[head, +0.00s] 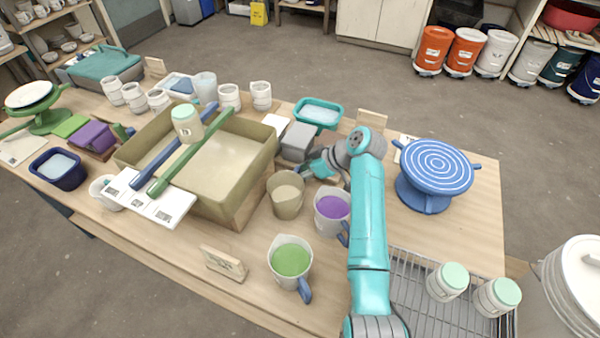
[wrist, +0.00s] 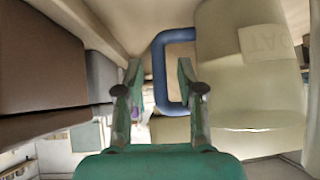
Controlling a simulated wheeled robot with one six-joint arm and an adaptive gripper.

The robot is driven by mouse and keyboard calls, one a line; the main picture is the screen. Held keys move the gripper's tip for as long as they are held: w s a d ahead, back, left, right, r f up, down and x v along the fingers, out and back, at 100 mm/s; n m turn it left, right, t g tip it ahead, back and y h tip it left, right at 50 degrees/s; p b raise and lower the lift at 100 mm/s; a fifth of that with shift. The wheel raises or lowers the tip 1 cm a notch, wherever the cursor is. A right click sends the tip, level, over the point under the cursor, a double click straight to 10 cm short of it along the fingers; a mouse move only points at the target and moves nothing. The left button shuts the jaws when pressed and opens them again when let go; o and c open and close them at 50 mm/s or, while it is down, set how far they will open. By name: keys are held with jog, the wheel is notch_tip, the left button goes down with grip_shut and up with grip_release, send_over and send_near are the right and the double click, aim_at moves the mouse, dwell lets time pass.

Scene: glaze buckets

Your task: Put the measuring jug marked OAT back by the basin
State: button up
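The jug marked OAT (wrist: 248,75) fills the right of the wrist view, upside down there, with its pale label legible. Its blue handle (wrist: 159,75) has its upright bar between my open fingertips, with gaps on both sides. In the head view I take the beige jug with cream glaze (head: 286,200) to be this one; it stands on the table in front of the basin's right end. My gripper (head: 313,168) is just behind and right of it; its fingertips are hard to make out there. My fingers also show in the wrist view (wrist: 160,88). The basin (head: 240,200) is wide and olive.
A jug with purple glaze (head: 331,212) stands close right, beside my arm. A jug with green glaze (head: 290,260) stands nearer the front. A grey block (head: 298,140) is behind my gripper.

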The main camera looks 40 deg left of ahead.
jog(key=v, duration=1.2)
